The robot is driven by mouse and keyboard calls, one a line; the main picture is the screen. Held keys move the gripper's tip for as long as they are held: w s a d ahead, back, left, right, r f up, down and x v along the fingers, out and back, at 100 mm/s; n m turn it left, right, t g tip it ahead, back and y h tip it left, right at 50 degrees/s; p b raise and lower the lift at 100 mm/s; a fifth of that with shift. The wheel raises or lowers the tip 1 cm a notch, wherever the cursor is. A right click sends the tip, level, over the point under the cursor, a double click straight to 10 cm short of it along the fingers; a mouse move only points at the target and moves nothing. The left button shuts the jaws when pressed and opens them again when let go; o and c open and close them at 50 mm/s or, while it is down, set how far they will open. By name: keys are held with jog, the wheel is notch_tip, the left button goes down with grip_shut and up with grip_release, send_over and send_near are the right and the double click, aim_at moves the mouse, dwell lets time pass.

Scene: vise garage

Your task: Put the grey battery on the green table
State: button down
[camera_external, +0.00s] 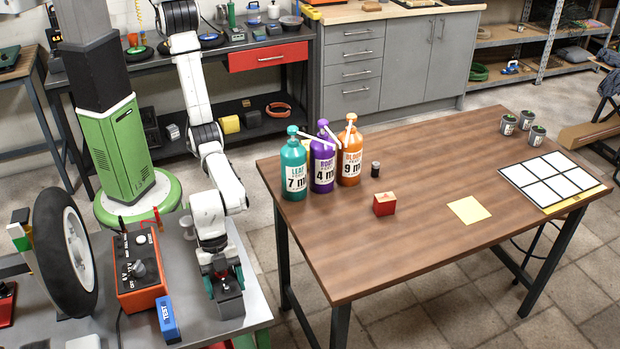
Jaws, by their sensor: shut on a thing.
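My gripper (222,278) points down over the grey-topped bench (187,265) at the lower left. Its jaws are closed on a dark grey box-shaped battery (230,304), with teal parts beside the fingers. The battery's upper part is partly covered by the gripper. I cannot tell whether its underside touches the bench top. No table top in view looks plainly green; a small green part (255,340) shows at the grey bench's front edge.
An orange tester box (138,270) and a blue block marked TEST (168,318) are left of the battery. A black wheel (62,250) stands further left. The brown wooden table (400,245) at right holds bottles (295,170), a red block (384,204) and cans (508,124); its front is clear.

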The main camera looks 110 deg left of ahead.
grip_release()
jog(key=v, duration=1.2)
jog(key=s+a+f+n+y, duration=0.1)
jog(key=a+f+n, duration=0.15)
jog(key=a, duration=0.65)
jog(key=a+f+n+y, duration=0.1)
jog(key=a+f, duration=0.3)
jog(key=a, duration=0.4)
jog(key=s+a+f+n, duration=0.1)
jog(key=s+a, duration=0.3)
jog(key=a, duration=0.1)
jog(key=s+a+f+n+g, duration=0.1)
jog(key=s+a+n, duration=0.1)
jog(key=s+a, duration=0.2)
jog(key=s+a+f+n+g+y, duration=0.1)
jog(key=s+a+n, duration=0.1)
jog(key=s+a, duration=0.2)
jog(key=shift+s+a+p, duration=0.2)
jog(key=shift+a+p, duration=0.2)
jog(key=shift+a, duration=1.5)
